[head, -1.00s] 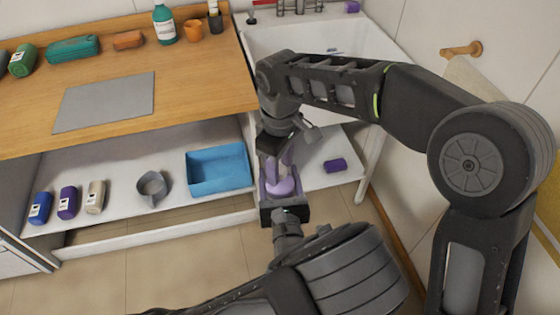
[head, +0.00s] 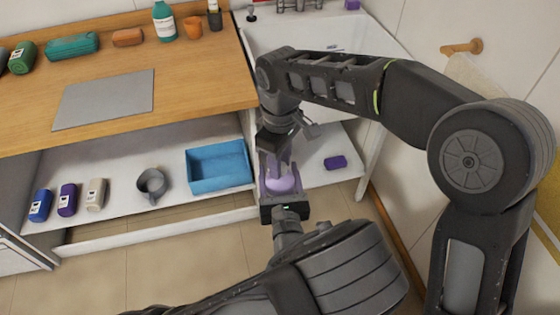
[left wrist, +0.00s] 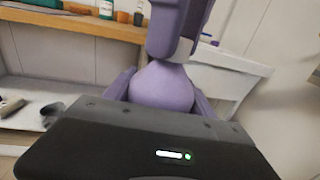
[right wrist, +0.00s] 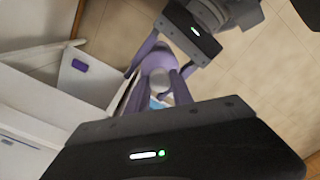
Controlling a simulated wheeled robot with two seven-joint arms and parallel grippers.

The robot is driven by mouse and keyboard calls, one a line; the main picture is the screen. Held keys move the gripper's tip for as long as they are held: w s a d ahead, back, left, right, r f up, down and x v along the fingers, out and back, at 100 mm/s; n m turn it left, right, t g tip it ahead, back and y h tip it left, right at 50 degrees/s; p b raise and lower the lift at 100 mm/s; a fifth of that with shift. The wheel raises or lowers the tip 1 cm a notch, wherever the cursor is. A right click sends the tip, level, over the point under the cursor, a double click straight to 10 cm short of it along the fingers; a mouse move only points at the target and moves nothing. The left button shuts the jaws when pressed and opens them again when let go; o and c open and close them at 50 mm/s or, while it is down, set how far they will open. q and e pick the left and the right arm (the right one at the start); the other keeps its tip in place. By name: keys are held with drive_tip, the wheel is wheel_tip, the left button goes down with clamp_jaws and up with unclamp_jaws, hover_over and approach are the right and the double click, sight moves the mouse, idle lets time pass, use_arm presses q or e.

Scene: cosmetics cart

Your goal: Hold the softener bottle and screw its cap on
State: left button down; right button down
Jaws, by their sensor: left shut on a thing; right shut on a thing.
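The purple softener bottle (head: 284,184) is between my two grippers, in front of the cart's right side. My left gripper (head: 281,190) is shut on its rounded body from the near side. The body also shows in the left wrist view (left wrist: 162,88). My right gripper (head: 277,163) reaches in from above and is shut at the bottle's top end. A pale round cap (right wrist: 160,82) shows between its fingers in the right wrist view, in line with the bottle (right wrist: 157,58). The fingers hide the joint, so I cannot tell how far the cap is seated.
A small purple item (head: 335,162) lies on the white surface to the right. A blue tray (head: 219,182), a grey mug (head: 151,183) and several small bottles stand on the lower shelf. The wooden counter (head: 200,90) and sink (head: 335,35) are behind.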

drive_tip(key=c, duration=1)
unclamp_jaws()
drive_tip(key=shift+c, duration=0.2)
drive_tip(key=shift+r, duration=3.75)
